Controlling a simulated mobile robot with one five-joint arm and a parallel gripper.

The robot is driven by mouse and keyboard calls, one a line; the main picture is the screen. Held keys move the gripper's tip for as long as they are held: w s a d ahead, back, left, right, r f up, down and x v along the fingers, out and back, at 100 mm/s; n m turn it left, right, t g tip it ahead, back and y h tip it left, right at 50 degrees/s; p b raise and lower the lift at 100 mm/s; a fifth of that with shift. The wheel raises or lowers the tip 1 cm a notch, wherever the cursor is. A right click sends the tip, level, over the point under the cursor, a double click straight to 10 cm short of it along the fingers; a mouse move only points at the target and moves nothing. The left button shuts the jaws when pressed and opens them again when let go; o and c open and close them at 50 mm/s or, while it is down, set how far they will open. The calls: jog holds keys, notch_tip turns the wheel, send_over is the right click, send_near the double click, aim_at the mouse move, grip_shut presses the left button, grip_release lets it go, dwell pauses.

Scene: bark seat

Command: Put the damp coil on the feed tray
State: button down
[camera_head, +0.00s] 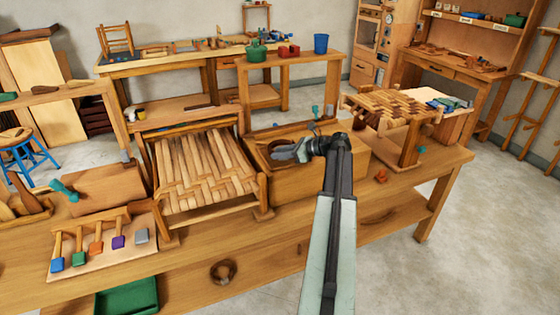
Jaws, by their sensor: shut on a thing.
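My gripper (288,153) is at the end of my raised arm, over the left part of an open wooden box (322,180) on the front bench. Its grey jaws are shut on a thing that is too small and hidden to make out. A brown ring-shaped coil (222,272) shows low at the front of the bench, well below and left of my gripper; I cannot tell whether it is the damp one. A green tray (127,299) sits low at the bottom left. I cannot tell which thing is the feed tray.
A woven seat frame (205,170) stands just left of the box. A checkered woven stool (398,105) stands to its right. A rack of colour-ended tools (100,245) lies at front left. A small orange thing (381,176) lies right of the box. Floor is clear at right.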

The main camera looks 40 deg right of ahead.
notch_tip(320, 180, down, 2)
jog(key=shift+r, duration=0.25)
jog(key=c, duration=1.1)
grip_release()
jog(key=shift+c, duration=0.2)
jog(key=p+v, duration=0.4)
jog(key=v, duration=0.8)
jog(key=shift+p, duration=0.3)
